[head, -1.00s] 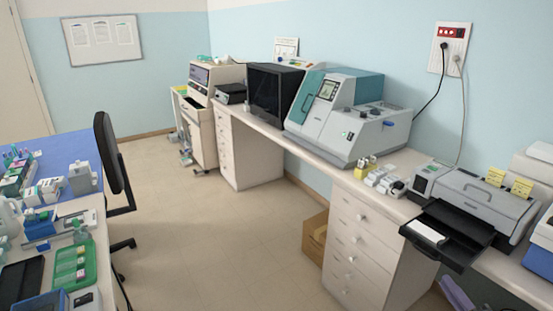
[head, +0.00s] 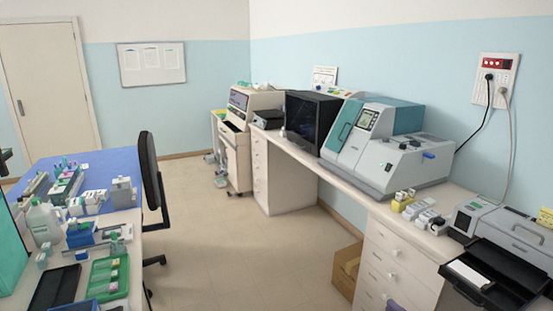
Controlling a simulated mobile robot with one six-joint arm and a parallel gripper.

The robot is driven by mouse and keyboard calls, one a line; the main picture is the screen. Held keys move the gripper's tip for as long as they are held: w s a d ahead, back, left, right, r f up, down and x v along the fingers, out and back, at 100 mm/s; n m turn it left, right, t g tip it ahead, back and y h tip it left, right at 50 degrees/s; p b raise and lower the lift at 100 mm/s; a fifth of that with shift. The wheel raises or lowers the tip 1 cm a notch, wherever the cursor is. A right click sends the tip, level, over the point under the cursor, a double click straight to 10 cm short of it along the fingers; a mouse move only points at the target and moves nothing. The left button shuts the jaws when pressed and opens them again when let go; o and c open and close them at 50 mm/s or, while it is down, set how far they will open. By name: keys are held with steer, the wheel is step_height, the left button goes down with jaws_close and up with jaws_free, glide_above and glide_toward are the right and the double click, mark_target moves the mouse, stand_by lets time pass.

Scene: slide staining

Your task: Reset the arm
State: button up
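My gripper is not in the head view, so its state and anything it may hold are hidden. No clear part of my arm shows above the floor or the benches.
A bench with a blue top (head: 93,160) stands at left, crowded with bottles, racks and a green tray (head: 109,275). A black chair (head: 151,170) stands beside it. A long counter with a teal-grey machine (head: 385,150) and a black printer-like device (head: 492,272) runs along the right. The floor (head: 225,230) between is clear.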

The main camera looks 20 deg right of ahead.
steer(key=w+a+f+n+g+y, duration=0.1)
steer(key=w+a+f+y, duration=0.15)
steer(key=a, duration=0.35)
steer(key=w+a+f+n+g+y, duration=0.2)
steer(key=w+a, duration=0.2)
steer(key=a, duration=0.2)
steer(key=s+a+f+n+g+y, duration=0.1)
steer(key=a+f+n+g, duration=0.3)
steer(key=a, duration=0.6)
steer(key=a+f+g+y, duration=0.25)
steer(key=a+f, duration=0.35)
steer(key=a, duration=0.3)
steer(key=s+a+f+n+g+y, duration=0.15)
steer(key=a+f+g, duration=0.3)
steer(key=a, duration=0.55)
steer(key=s+a+f+n+g+h, duration=0.2)
steer(key=s+a+f+n+g, duration=0.1)
steer(key=s+a+f+g, duration=0.25)
steer(key=s+a+f+n+g+h, duration=0.35)
steer(key=s+f, duration=0.25)
steer(key=s, duration=0.3)
steer(key=s+d+f+h, duration=0.3)
steer(key=d, duration=0.2)
steer(key=s+d+f+g+h, duration=0.1)
steer(key=s+d+f+h, duration=0.2)
steer(key=d, duration=0.3)
steer(key=shift+h+b, duration=0.4)
steer(key=shift+h, duration=0.3)
steer(key=shift+r, duration=0.1)
